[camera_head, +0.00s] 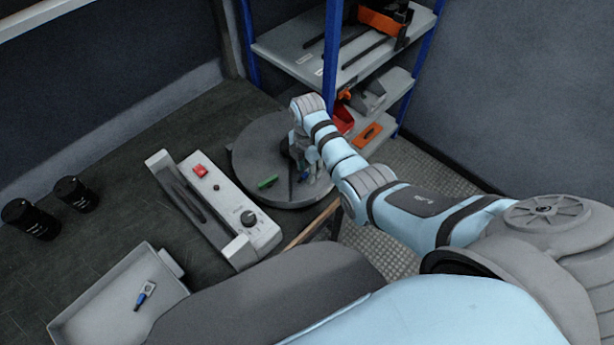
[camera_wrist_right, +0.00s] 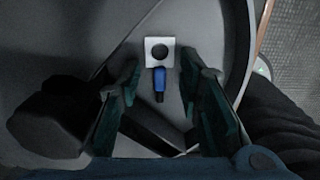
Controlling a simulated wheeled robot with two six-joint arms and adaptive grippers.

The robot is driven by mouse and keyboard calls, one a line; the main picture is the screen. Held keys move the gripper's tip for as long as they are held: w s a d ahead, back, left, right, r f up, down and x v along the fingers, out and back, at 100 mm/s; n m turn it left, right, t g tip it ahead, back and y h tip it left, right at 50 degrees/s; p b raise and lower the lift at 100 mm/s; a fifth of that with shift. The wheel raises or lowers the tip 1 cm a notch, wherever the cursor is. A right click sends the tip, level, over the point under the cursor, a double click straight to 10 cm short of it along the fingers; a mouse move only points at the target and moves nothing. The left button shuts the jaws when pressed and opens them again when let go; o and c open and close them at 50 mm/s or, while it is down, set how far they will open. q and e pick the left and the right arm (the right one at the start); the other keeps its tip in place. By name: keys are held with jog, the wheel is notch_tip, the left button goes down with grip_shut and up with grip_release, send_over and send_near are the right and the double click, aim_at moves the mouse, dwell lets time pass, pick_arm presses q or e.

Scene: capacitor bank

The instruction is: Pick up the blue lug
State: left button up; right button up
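A blue lug with a pale flat holed tab and a blue sleeve (camera_wrist_right: 159,80) lies on the grey round turntable (camera_head: 252,152). In the right wrist view it sits between the two fingers of my right gripper (camera_wrist_right: 160,78), with a gap on each side. The fingers are open and hold nothing. In the head view my right gripper (camera_head: 300,164) is low over the turntable and largely hides the lug. Another blue-sleeved lug (camera_head: 146,293) lies in the grey tray (camera_head: 95,307) at the lower left. My left gripper is not in view.
A green piece (camera_head: 267,182) lies on the turntable, left of my right gripper. A grey device with a red switch and black knob (camera_head: 233,203) stands beside the turntable. A shelf rack (camera_head: 330,50) with blue posts stands behind the turntable.

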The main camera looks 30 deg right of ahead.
grip_shut()
dwell(0.3)
